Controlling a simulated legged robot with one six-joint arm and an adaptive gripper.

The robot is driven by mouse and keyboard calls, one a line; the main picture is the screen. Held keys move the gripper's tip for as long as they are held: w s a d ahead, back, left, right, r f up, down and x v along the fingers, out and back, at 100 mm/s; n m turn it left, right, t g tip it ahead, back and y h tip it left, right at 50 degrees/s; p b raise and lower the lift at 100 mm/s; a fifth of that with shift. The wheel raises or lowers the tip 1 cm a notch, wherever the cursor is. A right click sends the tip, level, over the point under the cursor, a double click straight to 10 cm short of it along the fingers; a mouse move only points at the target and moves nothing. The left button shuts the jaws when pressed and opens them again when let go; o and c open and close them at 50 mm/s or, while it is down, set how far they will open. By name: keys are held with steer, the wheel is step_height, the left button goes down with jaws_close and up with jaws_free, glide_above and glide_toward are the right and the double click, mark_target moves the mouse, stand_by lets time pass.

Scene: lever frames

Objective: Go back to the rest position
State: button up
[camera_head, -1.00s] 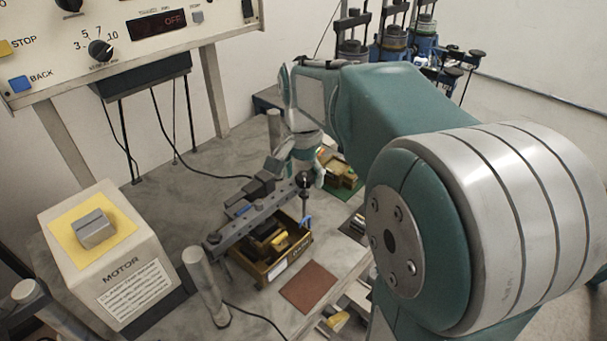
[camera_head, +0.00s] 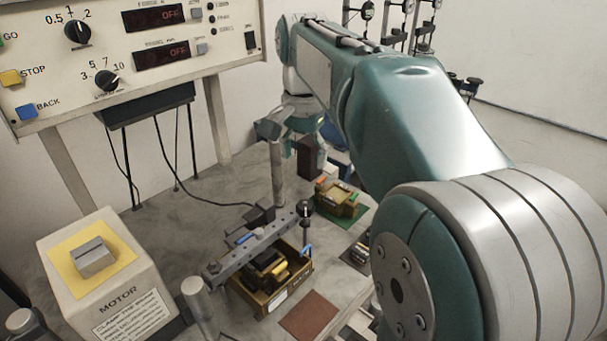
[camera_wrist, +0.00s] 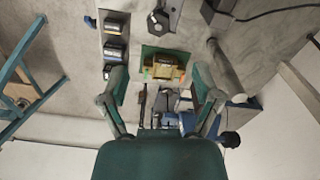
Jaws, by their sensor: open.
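My gripper (camera_head: 290,140) hangs from the raised, folded wrist in the head view, small and partly hidden, above the back of the bench. In the wrist view, its two teal fingers (camera_wrist: 160,82) stand wide apart with nothing between their tips. Beyond them, lower down, lies a wooden-brown block on a green plate (camera_wrist: 152,55). The same block on its green plate (camera_head: 340,200) shows in the head view, right of centre. My arm crosses the right half of the head view and hides part of the bench.
A dark perforated bar (camera_head: 228,264) lies across a wooden box (camera_head: 262,303) on the bench. A metal post (camera_head: 277,175) stands close to my gripper. The motor box (camera_head: 110,265) stands at left, under a control panel (camera_head: 30,105). Cylinders (camera_wrist: 113,50) line the wrist view's left.

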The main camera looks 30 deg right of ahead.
steer(key=shift+r, duration=0.25)
stand_by(0.3)
steer(key=s+a+f+n+t, duration=0.2)
steer(key=s+a+f+n, duration=0.2)
steer(key=s, duration=0.4)
steer(key=s+a+f+n+t, duration=0.3)
steer(key=s+a+f+n, duration=0.1)
steer(key=s+f+n, duration=0.3)
steer(key=shift+s+a+f+t, duration=0.15)
steer(key=shift+s+f+t, duration=0.15)
steer(key=shift+s, duration=0.2)
